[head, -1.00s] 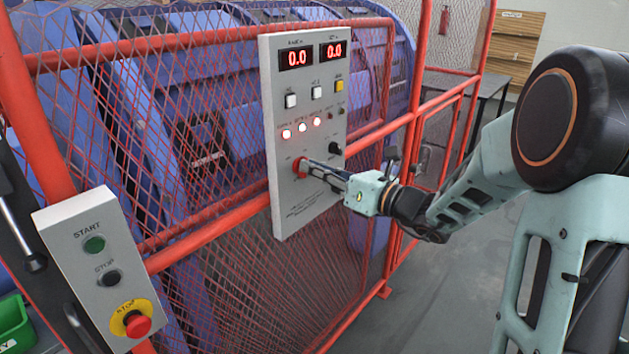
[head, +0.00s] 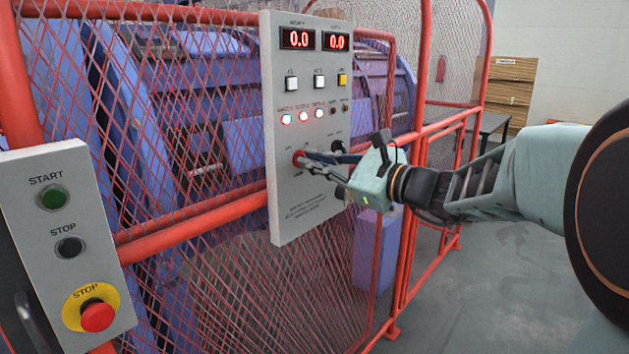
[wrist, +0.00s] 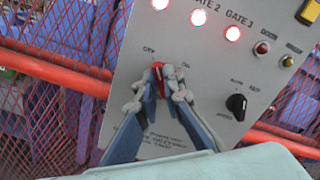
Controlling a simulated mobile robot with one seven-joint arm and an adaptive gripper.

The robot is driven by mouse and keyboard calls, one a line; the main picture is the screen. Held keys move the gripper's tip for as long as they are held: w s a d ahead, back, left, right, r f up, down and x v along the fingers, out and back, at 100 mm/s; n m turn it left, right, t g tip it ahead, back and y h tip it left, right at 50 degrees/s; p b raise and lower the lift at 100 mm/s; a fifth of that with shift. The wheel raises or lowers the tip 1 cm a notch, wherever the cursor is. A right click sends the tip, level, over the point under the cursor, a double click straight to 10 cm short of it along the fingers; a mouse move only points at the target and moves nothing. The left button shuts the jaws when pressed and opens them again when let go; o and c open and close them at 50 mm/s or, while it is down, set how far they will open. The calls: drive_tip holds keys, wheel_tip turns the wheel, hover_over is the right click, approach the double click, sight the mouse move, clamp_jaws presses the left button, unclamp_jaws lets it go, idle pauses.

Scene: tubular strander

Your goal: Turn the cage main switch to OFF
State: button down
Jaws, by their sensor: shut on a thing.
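The cage main switch, a red rotary knob (head: 298,158), sits low on the grey control panel (head: 300,215), mounted on the red mesh guard. In the wrist view the red knob (wrist: 158,76) shows between my fingertips, with small labels beside it, one of which seems to read OFF. My gripper (head: 305,161) reaches in from the right and is shut on the knob. In the wrist view my gripper (wrist: 161,88) has its fingers around the knob's sides, and they hide part of it. The knob's exact pointing is hard to read.
A black selector knob (wrist: 236,103) is close right of my fingers. Lit gate lamps (head: 303,115), push buttons (head: 318,82) and red displays (head: 298,39) sit above. A START/STOP box (head: 65,245) with an emergency stop (head: 97,315) stands at left. Open floor lies right.

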drive_tip(key=shift+f+n+b, duration=0.15)
drive_tip(key=shift+n+b, duration=0.65)
drive_tip(key=shift+b, duration=0.3)
drive_tip(key=c, duration=2.1)
unclamp_jaws()
drive_tip(key=v, duration=1.2)
drive_tip(key=shift+s, duration=0.1)
